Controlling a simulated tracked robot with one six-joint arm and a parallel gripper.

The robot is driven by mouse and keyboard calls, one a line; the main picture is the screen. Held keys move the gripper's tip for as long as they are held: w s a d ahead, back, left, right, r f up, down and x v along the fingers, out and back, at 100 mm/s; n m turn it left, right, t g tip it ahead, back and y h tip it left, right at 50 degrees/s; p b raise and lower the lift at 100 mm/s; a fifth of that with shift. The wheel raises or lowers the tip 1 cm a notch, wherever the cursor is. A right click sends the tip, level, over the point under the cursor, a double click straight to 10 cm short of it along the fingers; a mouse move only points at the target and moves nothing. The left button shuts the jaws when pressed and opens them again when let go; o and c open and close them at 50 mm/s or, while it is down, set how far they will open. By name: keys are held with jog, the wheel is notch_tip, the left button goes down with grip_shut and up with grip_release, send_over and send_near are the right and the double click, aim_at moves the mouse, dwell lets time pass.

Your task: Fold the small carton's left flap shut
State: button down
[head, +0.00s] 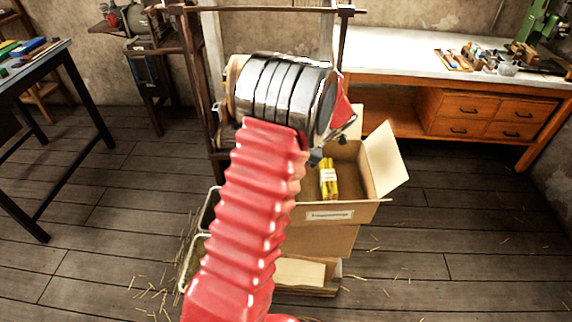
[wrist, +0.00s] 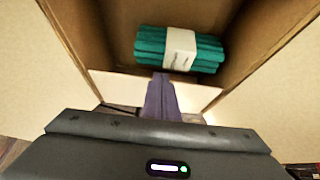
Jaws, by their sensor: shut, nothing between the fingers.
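The small carton (head: 330,214) is open, with a printed label on its front. Its right flap (head: 384,155) stands open and leans outward. A yellow bundle (head: 328,178) lies inside. The left flap is hidden behind my arm in the head view. My gripper (head: 316,160) is at the carton's left side, mostly hidden by my wrist. In the wrist view its purple fingers (wrist: 161,82) are shut and empty, over the carton opening. A teal bundle with a pale band (wrist: 180,48) lies inside. Pale board spreads out on both sides; I cannot tell which is the left flap.
A wooden workbench (head: 400,48) with drawers stands at the back right. A dark table (head: 40,60) stands at the left. The plank floor (head: 450,240) is open at the right, with scattered straw.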

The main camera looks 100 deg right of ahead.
jog(key=shift+f, duration=0.5)
jog(key=shift+f, duration=0.1)
jog(key=shift+a, duration=0.1)
jog(key=shift+r, duration=0.95)
jog(key=shift+r, duration=0.1)
jog(key=shift+r, duration=0.4)
jog(key=s+a+r, duration=0.2)
jog(key=s+r, duration=0.3)
jog(key=s, duration=0.4)
jog(key=shift+s+r, duration=0.25)
